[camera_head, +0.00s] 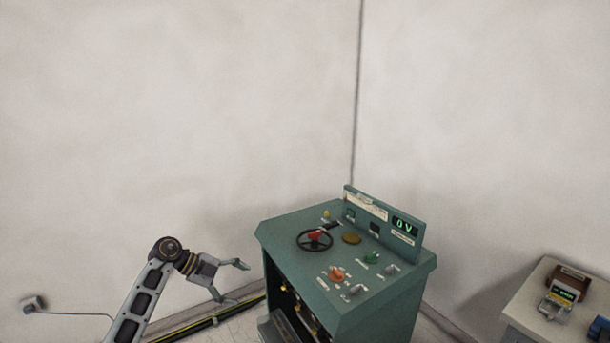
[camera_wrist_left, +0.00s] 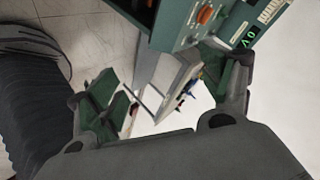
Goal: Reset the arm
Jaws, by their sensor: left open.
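My left arm comes in at the lower left of the head view. Its gripper (camera_head: 236,280) is open and empty, a little left of the green control console (camera_head: 385,308) and apart from it. In the left wrist view the two fingers of my left gripper (camera_wrist_left: 165,95) are spread wide with nothing held between them. The console also shows at the top of that view (camera_wrist_left: 176,22). It carries a black handwheel (camera_head: 314,240), an orange knob (camera_head: 337,273), a green knob (camera_head: 371,257) and a display reading 0 V (camera_head: 404,226). My right gripper is not in view.
A pale table (camera_head: 530,300) with small instruments (camera_head: 562,297) stands at the lower right. Black and yellow cables (camera_head: 205,322) run along the floor left of the console. Pale walls stand behind. The space above the console is clear.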

